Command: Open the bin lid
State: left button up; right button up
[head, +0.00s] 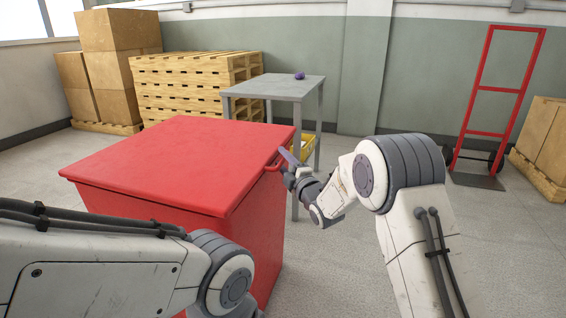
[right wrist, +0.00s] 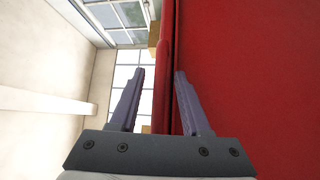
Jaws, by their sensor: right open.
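The red bin (head: 262,235) stands in front of me with its flat red lid (head: 185,155) lying shut on top. A small red handle (head: 272,168) sticks out at the lid's right edge. My right gripper (head: 283,158) is at this edge, close to the handle. In the right wrist view its two purple-grey fingers (right wrist: 160,72) are apart, with a narrow red strip (right wrist: 164,95) of the lid's edge or handle between them. I cannot tell whether either finger touches it. My left arm crosses the lower left in front of the bin; its gripper is out of view.
A grey table (head: 285,88) with a small purple object (head: 299,75) stands behind the bin, a yellow crate (head: 302,147) beneath. Stacked pallets (head: 190,80) and cardboard boxes (head: 118,50) are at back left. A red hand truck (head: 492,90) stands right. Floor between is clear.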

grip_shut()
dwell(1.4)
